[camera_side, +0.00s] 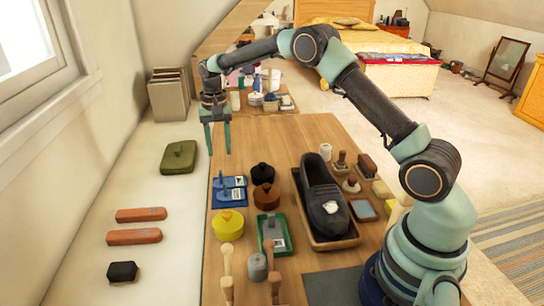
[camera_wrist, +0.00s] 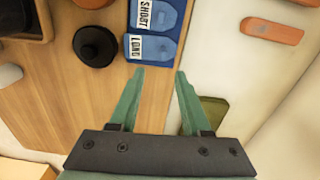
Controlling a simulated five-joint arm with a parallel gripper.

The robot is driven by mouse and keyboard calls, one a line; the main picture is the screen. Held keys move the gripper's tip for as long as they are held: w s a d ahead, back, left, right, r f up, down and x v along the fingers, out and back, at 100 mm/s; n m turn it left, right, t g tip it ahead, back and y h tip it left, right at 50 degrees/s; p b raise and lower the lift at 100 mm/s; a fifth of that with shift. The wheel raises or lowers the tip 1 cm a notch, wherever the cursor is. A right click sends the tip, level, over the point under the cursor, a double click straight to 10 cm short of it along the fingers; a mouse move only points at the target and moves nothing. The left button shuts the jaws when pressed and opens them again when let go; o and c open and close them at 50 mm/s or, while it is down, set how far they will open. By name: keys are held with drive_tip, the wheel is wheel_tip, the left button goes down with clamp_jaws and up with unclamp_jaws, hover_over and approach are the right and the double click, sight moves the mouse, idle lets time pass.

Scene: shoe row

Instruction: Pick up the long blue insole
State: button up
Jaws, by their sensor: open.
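The blue insole labelled LONG (camera_wrist: 163,48) lies on a dark blue mat (camera_side: 216,205) on the wooden table. Beside it in the wrist view lies another blue insole (camera_wrist: 168,18), whose label looks like SHORT. In the side view both lie side by side, the long one (camera_side: 226,182) probably being the farther; the labels are too small to read there. My gripper (camera_wrist: 160,71) is open and empty, its fingers pointing toward the long insole's side without touching it. In the side view my gripper (camera_side: 218,151) hangs above the table's left edge, beyond the insoles.
A black lidded pot (camera_side: 262,173), a brown pot (camera_side: 266,197) and a yellow pot (camera_side: 228,224) stand close by. A black shoe (camera_side: 325,197) sits in a wooden tray (camera_side: 334,243). A green block (camera_side: 179,157) and orange bars (camera_side: 134,237) lie on the pale ledge at left.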

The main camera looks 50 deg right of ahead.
sight(220, 171)
wheel_tip(220, 171, down, 3)
drive_tip(key=shift+f, duration=0.1)
drive_tip(key=shift+a+f, duration=0.2)
drive_tip(key=shift+f, duration=1.15)
drive_tip(key=shift+a+f, duration=0.2)
drive_tip(key=shift+f, duration=1.15)
clamp_jaws()
